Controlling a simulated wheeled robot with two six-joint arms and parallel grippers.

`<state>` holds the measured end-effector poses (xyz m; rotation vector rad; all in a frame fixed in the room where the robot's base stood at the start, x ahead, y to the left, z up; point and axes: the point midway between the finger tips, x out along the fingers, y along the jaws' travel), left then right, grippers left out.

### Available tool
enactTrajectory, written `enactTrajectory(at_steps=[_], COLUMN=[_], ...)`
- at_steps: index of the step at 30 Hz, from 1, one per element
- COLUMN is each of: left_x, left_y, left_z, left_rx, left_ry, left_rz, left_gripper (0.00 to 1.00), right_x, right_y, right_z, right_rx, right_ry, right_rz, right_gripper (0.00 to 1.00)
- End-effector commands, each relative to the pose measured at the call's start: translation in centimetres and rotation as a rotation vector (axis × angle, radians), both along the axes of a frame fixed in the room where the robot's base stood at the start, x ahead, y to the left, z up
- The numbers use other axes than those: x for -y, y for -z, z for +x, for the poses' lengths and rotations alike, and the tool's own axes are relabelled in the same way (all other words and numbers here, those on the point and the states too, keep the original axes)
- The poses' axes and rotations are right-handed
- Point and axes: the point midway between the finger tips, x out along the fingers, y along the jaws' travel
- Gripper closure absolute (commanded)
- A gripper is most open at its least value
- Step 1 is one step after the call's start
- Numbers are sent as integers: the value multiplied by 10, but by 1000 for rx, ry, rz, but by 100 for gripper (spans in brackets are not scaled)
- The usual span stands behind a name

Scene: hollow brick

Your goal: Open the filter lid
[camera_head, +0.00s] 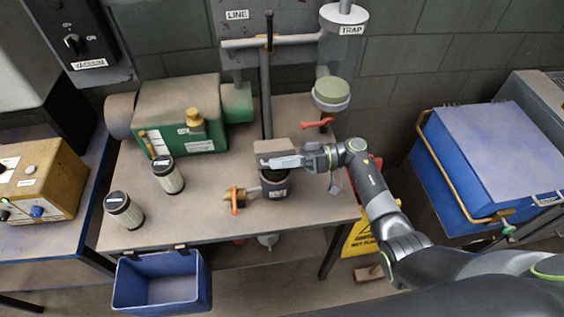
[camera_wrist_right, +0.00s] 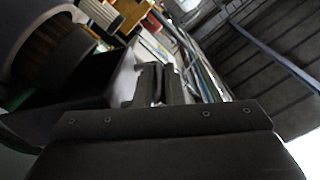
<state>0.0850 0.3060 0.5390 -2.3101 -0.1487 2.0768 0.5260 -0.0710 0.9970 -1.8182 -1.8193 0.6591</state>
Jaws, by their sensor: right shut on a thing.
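The filter housing (camera_head: 275,189) is a dark round pot standing near the front of the workbench. Its tan lid (camera_head: 273,147) stands raised at the back of the pot, and the dark opening below it shows in part. My right gripper (camera_head: 292,161) reaches in from the right in front of the lid and is shut on the lid; the exact grip is hard to make out. In the right wrist view the closed fingers (camera_wrist_right: 153,84) show at the centre, and a brown ribbed round filter (camera_wrist_right: 50,48) shows inside the pot's rim at upper left. My left gripper is not in view.
Two white pleated filters with black caps, one in front (camera_head: 124,211) and one behind (camera_head: 168,176), stand on the left of the bench. A green pump (camera_head: 180,112) is behind them. A brass valve with an orange handle (camera_head: 236,200) sits left of the pot. A blue bin (camera_head: 162,284) hangs in front.

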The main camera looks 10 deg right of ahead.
Motion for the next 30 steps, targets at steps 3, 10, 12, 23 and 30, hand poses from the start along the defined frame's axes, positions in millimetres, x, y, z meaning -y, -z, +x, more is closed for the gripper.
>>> enactTrajectory(at_steps=[3,10,12,23,30], left_x=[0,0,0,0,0], left_y=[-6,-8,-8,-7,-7], left_z=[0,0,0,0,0], left_rx=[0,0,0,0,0], left_ry=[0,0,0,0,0], left_rz=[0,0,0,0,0], left_gripper=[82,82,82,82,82], right_x=[0,0,0,0,0], right_y=[-5,-7,-6,-6,-6], right_z=[4,6,6,6,6], right_rx=[3,5,5,4,4], right_ry=[1,1,1,1,1], right_rz=[0,0,0,0,-1], right_gripper=[100,100,100,82,82])
